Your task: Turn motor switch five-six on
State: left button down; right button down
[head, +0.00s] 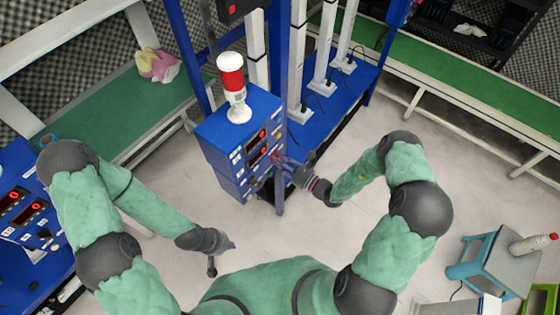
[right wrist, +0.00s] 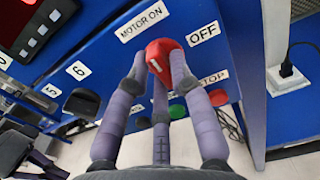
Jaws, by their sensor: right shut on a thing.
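The blue control box (head: 240,135) stands at the centre of the head view. In the right wrist view a red rotary switch (right wrist: 158,50) sits on its blue panel between a "MOTOR ON" label (right wrist: 144,21) and an "OFF" label (right wrist: 203,33). The white mark on the knob shows between my fingers; its exact setting is hard to tell. My right gripper (right wrist: 160,68) is shut on this red switch, with fingers on both sides. In the head view my right gripper (head: 281,162) reaches the box's right face. My left gripper (head: 222,256) is open and empty above the floor.
Labels "5" (right wrist: 51,90) and "6" (right wrist: 78,70) lie left of the switch, with a black knob (right wrist: 82,103) below. A green button (right wrist: 177,110) and a red button (right wrist: 218,97) sit close by my fingers. A red-white lamp (head: 232,85) tops the box.

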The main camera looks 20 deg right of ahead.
jog(key=shift+f, duration=0.1)
jog(key=c, duration=1.1)
grip_release()
jog(key=shift+s, duration=0.1)
jog(key=v, duration=1.2)
